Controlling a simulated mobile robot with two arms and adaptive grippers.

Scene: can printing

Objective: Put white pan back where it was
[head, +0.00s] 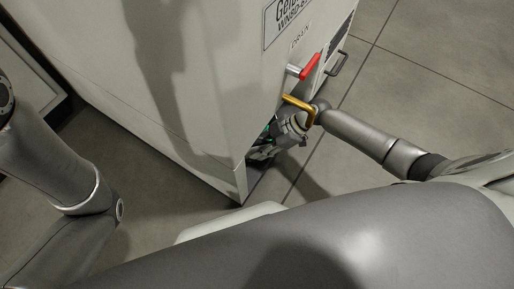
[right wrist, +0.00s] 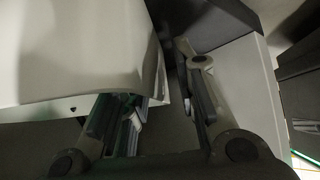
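My right gripper (head: 264,147) is low beside the bottom corner of a white cabinet (head: 210,110), partly hidden by the cabinet's edge. In the right wrist view its two fingers (right wrist: 162,115) are apart, with a dark gap between them and nothing clearly held. A pale, round-cornered surface (right wrist: 75,50) fills the upper left of that view, behind the left finger; I cannot tell whether it is the white pan or part of my base. No white pan can be made out in the head view. My left arm shows at the left, but its gripper is out of frame.
The cabinet's side carries a red-handled drain valve (head: 311,66), a brass-coloured bent pipe (head: 299,106) close above my right wrist, and a dark handle (head: 337,63). Tiled floor (head: 420,75) is open at the right. A dark-framed panel (head: 28,90) stands at the far left.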

